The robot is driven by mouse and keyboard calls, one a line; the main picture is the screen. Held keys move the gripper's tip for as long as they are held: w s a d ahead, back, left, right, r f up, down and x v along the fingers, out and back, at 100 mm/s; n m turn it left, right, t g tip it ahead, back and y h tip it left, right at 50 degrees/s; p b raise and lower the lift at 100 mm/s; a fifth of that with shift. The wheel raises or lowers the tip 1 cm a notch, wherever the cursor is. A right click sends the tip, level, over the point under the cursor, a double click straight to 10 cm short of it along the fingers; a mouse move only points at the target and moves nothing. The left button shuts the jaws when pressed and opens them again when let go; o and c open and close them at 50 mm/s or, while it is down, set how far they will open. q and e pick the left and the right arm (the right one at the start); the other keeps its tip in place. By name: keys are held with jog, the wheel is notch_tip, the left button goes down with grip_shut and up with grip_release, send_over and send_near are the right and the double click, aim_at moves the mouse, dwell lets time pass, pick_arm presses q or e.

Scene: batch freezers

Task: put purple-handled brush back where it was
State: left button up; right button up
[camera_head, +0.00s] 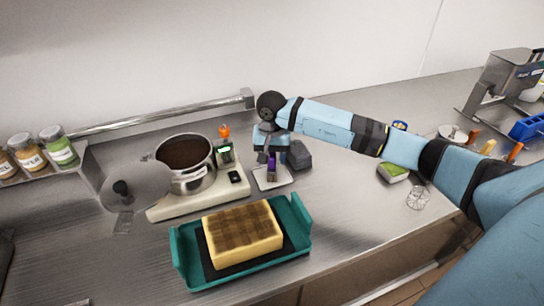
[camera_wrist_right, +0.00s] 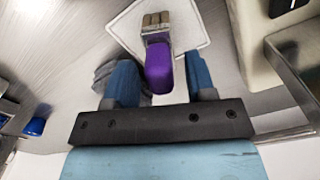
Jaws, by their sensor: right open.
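The purple-handled brush (camera_head: 271,166) is at a pale square pad (camera_head: 284,182), right of the scale and pot. In the right wrist view, its purple handle (camera_wrist_right: 158,68) points toward my gripper and its tan bristles (camera_wrist_right: 156,20) are over the pad (camera_wrist_right: 195,22). I cannot tell whether the bristles touch the pad. My right gripper (camera_head: 270,150) is above the pad, pointing down. Its two blue fingers are apart, one on each side of the handle, with gaps visible in the wrist view (camera_wrist_right: 161,78). My left gripper is not in view.
A steel pot (camera_head: 190,181) stands on a cream scale (camera_head: 168,207) to the left. A teal tray (camera_head: 187,264) holding a waffle-like block (camera_head: 243,246) is in front. A dark grey object (camera_head: 299,155) is close right of my gripper. Labelled jars (camera_head: 58,146) are far left.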

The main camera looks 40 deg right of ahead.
notch_tip(320, 180, up, 12)
jog(key=b, duration=0.1)
jog(key=shift+f, duration=0.15)
dwell(0.6)
